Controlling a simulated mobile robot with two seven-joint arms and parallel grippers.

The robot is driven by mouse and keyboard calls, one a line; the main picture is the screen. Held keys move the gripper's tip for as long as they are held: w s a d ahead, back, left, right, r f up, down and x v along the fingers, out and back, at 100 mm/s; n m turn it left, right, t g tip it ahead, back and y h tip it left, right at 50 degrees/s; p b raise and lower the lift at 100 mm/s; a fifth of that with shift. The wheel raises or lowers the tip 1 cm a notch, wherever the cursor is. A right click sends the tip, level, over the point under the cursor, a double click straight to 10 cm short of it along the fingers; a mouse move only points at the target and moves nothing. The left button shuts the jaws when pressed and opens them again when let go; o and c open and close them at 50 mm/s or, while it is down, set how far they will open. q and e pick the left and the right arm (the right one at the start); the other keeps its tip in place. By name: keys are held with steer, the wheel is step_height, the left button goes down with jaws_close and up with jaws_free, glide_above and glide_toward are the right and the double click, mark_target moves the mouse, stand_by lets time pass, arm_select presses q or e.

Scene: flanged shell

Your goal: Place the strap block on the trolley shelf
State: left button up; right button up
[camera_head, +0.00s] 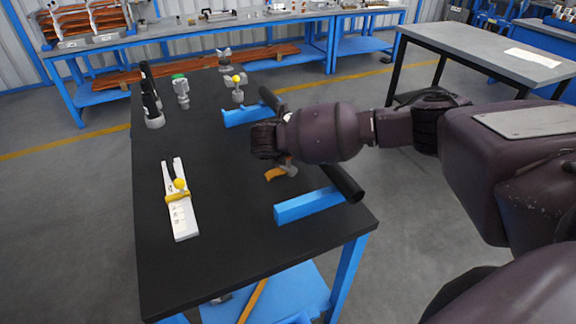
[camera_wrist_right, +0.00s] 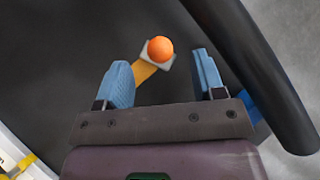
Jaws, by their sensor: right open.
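A small pale block with an orange ball on top and an orange strap, which I take for the strap block (camera_wrist_right: 146,73), lies on the black top (camera_head: 215,240). In the head view its strap (camera_head: 275,174) shows just below my right wrist. My right gripper (camera_wrist_right: 162,72) is open above and beside it. The block lies just beyond the blue fingertips, apart from them, roughly in line with the gap. In the head view the right fingers are hidden. A blue lower shelf (camera_head: 285,285) shows under the black top. My left gripper is not in view.
A black tube (camera_wrist_right: 250,65) lies close to the right of my right gripper, by blue bars (camera_head: 308,206). A white forked plate with a yellow ball (camera_head: 182,215) lies at left. Several fittings (camera_head: 181,90) stand at the back. The front of the top is clear.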

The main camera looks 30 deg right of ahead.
mark_target(288, 160)
steer(key=f, duration=0.1)
steer(key=w+d+f, duration=0.1)
steer(key=d+f+b, duration=0.1)
steer(key=f, duration=0.1)
steer(key=shift+w, duration=0.25)
steer(key=shift+w+d+f, duration=0.25)
steer(key=shift+w+d, duration=0.05)
steer(key=shift+w, duration=0.05)
steer(key=shift+c, duration=0.2)
jaws_close()
